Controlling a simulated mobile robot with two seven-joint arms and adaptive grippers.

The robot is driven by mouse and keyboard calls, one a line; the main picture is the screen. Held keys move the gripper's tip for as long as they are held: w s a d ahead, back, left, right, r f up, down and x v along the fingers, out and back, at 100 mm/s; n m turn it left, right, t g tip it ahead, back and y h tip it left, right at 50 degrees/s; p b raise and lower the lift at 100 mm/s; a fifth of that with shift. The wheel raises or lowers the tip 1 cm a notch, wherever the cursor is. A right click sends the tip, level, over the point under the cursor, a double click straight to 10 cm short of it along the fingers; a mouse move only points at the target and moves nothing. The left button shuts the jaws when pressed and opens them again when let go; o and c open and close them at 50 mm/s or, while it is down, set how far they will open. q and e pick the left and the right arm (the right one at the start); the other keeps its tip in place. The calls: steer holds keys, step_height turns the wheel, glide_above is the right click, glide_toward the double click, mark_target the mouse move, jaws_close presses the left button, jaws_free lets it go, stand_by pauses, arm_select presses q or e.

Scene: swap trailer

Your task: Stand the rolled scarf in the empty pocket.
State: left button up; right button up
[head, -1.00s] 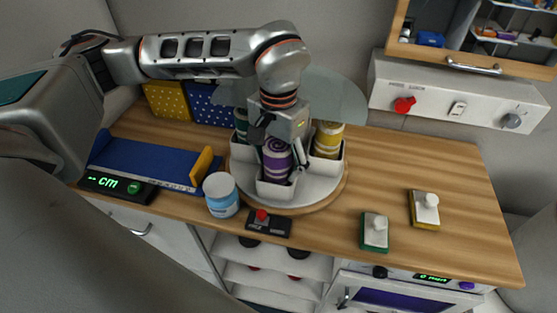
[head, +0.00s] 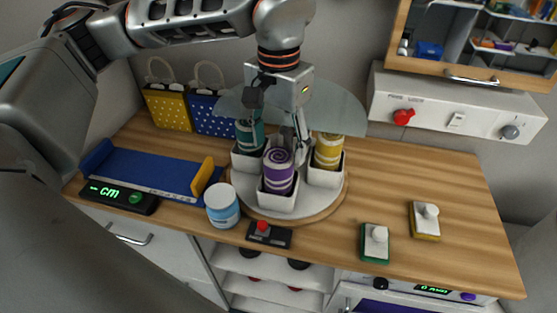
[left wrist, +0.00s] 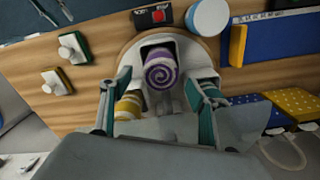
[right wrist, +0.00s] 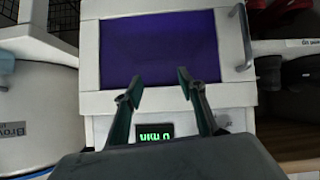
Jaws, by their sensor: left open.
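The purple rolled scarf (head: 278,172) stands upright in the front white pocket (head: 277,203) of the round turntable (head: 334,199). Its spiral end shows in the left wrist view (left wrist: 161,69). A teal rolled scarf (head: 246,138) stands in the back-left pocket, and a yellow one (head: 328,150) in the right pocket. My left gripper (head: 279,135) is open above and behind the purple scarf, with its fingers spread and nothing between them. My right gripper (right wrist: 161,82) is open and empty, low in front of an oven door with a purple window (right wrist: 158,48).
A blue measuring board (head: 150,168) and a light-blue jar (head: 222,205) stand left of the turntable. A red-button box (head: 268,235) lies in front. A green block (head: 375,243) and a yellow block (head: 425,220) lie right. A translucent disc (head: 335,110) rises behind the pockets.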

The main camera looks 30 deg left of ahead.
arm_select(q)
steer(key=shift+r, duration=2.1)
